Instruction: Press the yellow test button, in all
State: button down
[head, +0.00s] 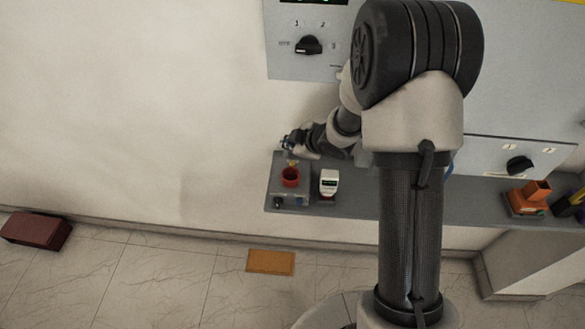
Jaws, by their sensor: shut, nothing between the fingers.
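A small yellow spot (293,162), which may be the yellow test button, shows at the back of a grey box (272,184) at the left end of the shelf. My gripper (291,143) is shut and empty, just above and behind that spot. I cannot tell whether the fingertips touch it. A red cup-shaped part (291,177) stands on the box in front of the yellow spot. Small dark knobs sit at the box's front edge.
A white device (329,182) stands beside the box on the grey shelf (345,207). A panel with a black rotary knob (308,45) hangs above; another knob (519,165) is at right. A dark red box (36,231) lies on the floor.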

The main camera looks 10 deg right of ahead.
jog(key=shift+f+b, duration=1.75)
jog(key=shift+f, duration=0.65)
jog(key=shift+f+b, duration=0.3)
jog(key=shift+f, duration=0.15)
jog(key=shift+f+b, duration=0.35)
jog(key=shift+r+p, duration=0.85)
notch_tip(320, 180, up, 5)
jog(key=p, duration=0.4)
jog(key=shift+p, duration=0.35)
